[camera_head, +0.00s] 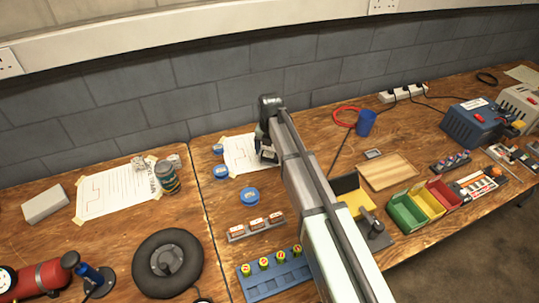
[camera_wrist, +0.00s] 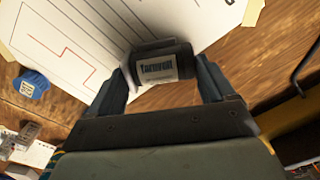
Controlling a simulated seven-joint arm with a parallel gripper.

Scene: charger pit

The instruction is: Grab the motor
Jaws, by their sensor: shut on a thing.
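The motor (camera_wrist: 160,68) is a dark cylinder with a white label, seen in the wrist view between the two fingers of my gripper (camera_wrist: 163,78). My gripper is shut on it, one finger on each side. In the head view my gripper (camera_head: 267,155) is at the back of the bench over a white paper sheet (camera_head: 238,153). The motor is mostly hidden there by my arm. I cannot tell whether it touches the surface below.
Blue round containers (camera_head: 249,196) stand left of my gripper. A yellow-and-black holder (camera_head: 358,202) is to the right, with a wooden board (camera_head: 388,171) and a blue cup (camera_head: 366,123) beyond. Coloured bins (camera_head: 408,213) are front right. A black wheel (camera_head: 168,262) lies front left.

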